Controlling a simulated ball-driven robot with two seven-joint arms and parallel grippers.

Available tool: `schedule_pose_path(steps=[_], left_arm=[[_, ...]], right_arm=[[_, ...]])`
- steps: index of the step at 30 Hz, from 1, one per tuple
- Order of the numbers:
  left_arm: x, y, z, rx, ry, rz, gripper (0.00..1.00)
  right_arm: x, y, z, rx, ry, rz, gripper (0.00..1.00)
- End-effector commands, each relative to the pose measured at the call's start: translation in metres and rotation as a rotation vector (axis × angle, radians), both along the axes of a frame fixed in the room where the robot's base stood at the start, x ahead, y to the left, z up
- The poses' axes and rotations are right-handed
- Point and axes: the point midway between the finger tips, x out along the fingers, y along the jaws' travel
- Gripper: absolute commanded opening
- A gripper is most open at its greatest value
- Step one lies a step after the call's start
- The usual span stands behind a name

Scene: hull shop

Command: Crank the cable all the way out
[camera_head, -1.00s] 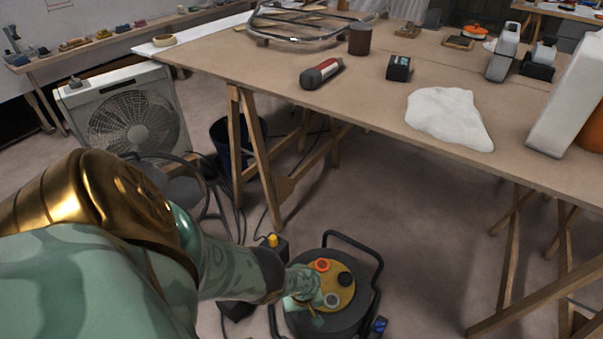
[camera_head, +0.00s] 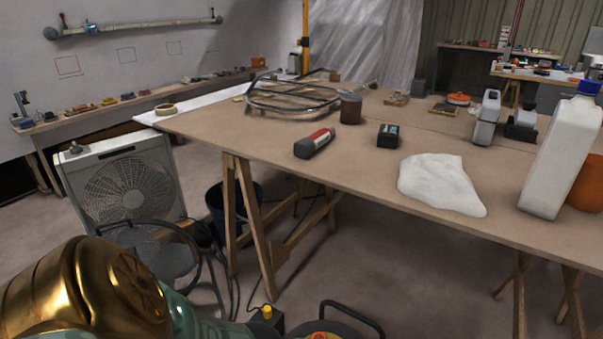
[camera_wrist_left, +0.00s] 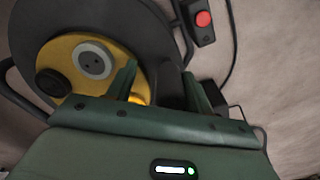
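In the left wrist view the reel has a dark round flange (camera_wrist_left: 125,22), a yellow hub (camera_wrist_left: 70,50), a grey two-hole socket (camera_wrist_left: 93,60) and a black knob (camera_wrist_left: 52,83). My left gripper (camera_wrist_left: 160,88) is over the hub's edge, its two fingers apart with nothing visibly gripped between them. Whether it touches the reel I cannot tell. My right gripper is in neither view.
A black box with a red button (camera_wrist_left: 203,19) and a cable lies beside the reel. A workbench (camera_head: 340,155) on wooden trestles stands behind, holding a white cloth (camera_head: 440,184), a cartridge (camera_head: 314,143) and bottles. A fan (camera_head: 125,185) and a dark bucket (camera_head: 215,205) stand left.

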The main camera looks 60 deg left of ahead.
Motion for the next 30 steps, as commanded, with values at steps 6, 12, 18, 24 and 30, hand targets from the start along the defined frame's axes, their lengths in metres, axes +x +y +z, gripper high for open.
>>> schedule_pose_path(steps=[6, 12, 18, 24, 30], left_arm=[[-0.002, -0.002, -0.001, -0.002, 0.004, 0.0, 0.5], [-0.002, -0.002, 0.008, -0.003, 0.004, 0.0, 0.5], [0.001, -0.002, 0.049, -0.004, -0.005, 0.0, 0.5], [0.002, -0.002, 0.109, -0.004, -0.008, 0.0, 0.5], [0.001, -0.002, 0.149, -0.003, -0.004, -0.001, 0.5]], right_arm=[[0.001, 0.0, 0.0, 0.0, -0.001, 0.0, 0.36], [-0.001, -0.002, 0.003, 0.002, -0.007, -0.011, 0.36], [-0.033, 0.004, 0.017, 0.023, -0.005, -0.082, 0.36], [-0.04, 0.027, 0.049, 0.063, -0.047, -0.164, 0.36], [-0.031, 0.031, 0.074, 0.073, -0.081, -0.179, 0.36]])
